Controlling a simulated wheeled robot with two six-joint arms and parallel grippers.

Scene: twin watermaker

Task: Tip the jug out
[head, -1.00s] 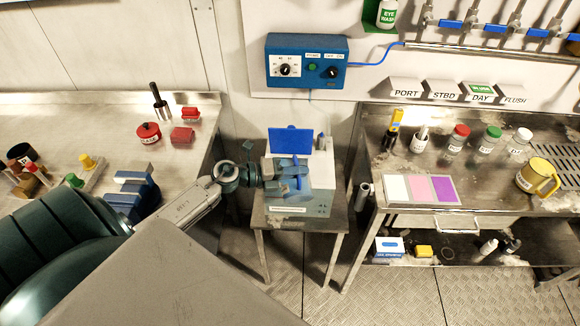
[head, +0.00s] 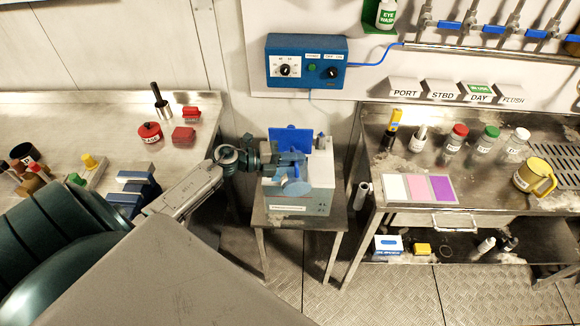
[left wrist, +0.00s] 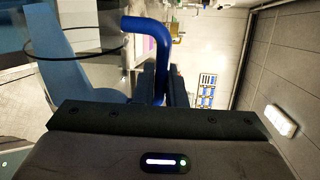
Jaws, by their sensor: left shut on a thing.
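My left gripper (head: 288,160) is shut on the blue bent handle (left wrist: 150,35) of what looks like a clear jug. In the left wrist view, the jug's thin dark round rim (left wrist: 76,58) shows to the left of the handle. In the head view, a blue rounded part (head: 295,187) shows just below the gripper, in front of the white and blue box (head: 312,205); I take it for part of the jug. The jug's clear walls are hard to make out, and I cannot tell whether liquid is in it. My right gripper is not in view.
The box stands on a small metal stand between two benches. A blue control box (head: 306,61) hangs above it. The right bench holds several bottles, a coloured card (head: 419,189) and a yellow jug (head: 532,176). The left bench holds red items (head: 183,134).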

